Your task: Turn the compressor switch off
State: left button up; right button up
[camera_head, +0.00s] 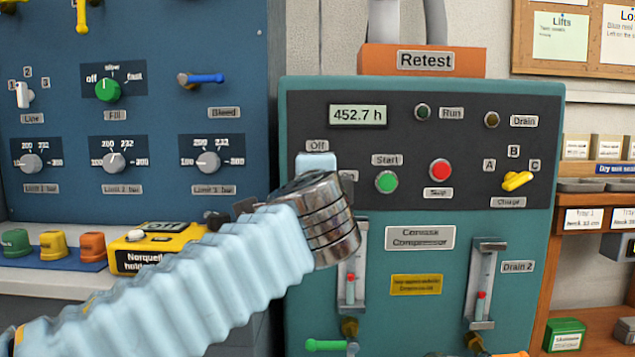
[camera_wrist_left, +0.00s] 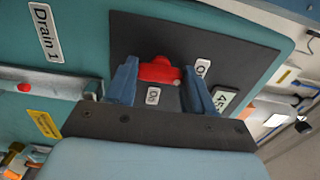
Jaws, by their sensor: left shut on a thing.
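The compressor switch has a red handle (camera_wrist_left: 158,70), seen in the left wrist view on the dark panel of the teal compressor cabinet (camera_head: 420,262). An Off label (camera_wrist_left: 202,67) and an On label (camera_wrist_left: 153,96) sit beside it. My left gripper (camera_head: 318,170) reaches the panel just under the Off label (camera_head: 317,146) and hides the switch in the head view. In the left wrist view its two blue fingers (camera_wrist_left: 160,75) stand on either side of the red handle, shut on it. Which label the handle points to, I cannot tell. My right gripper is not in view.
To the right on the panel are a green Start button (camera_head: 387,182), a red stop button (camera_head: 440,170) and a yellow selector (camera_head: 517,181). The hour display (camera_head: 358,115) is above. A blue panel (camera_head: 150,120) with knobs stands at the left. Two flow gauges are below.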

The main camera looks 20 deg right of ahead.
pick_arm(q)
jog(key=shift+f, duration=0.1)
jog(key=o, duration=1)
jog(key=shift+o, duration=0.2)
jog(key=b+v, duration=0.1)
jog(key=v, duration=1.2)
jog(key=shift+s, duration=0.4)
jog(key=shift+a, duration=0.15)
